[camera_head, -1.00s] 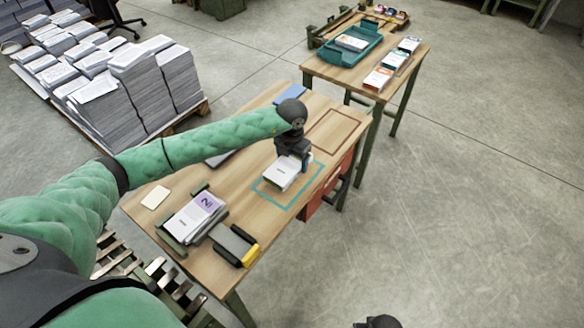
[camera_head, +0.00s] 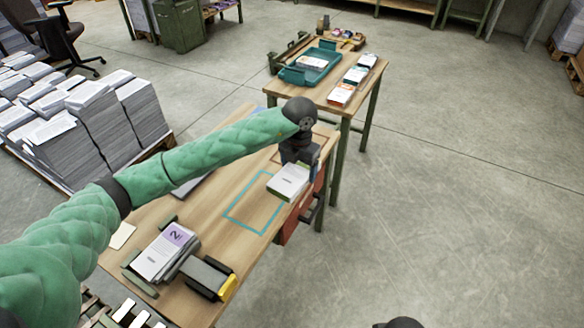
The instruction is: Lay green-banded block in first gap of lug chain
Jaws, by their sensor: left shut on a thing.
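My left gripper (camera_head: 299,158) is shut on a white block (camera_head: 288,182) with a thin green edge. It holds the block out by the right edge of the near table (camera_head: 212,225), beside a teal outlined rectangle (camera_head: 236,222) that is bare. The gripper's fingers are mostly hidden by its wrist. I cannot make out the lug chain or its first gap for sure; a green rail-like frame (camera_head: 290,52) stands at the back left of the far table.
A purple-marked paper stack (camera_head: 165,252) lies in a holder on the near table, with a grey and yellow tool (camera_head: 207,277) beside it. The far table (camera_head: 300,95) bears a teal tray (camera_head: 313,66) and several banded blocks (camera_head: 341,94). Paper stacks (camera_head: 75,120) stand at left.

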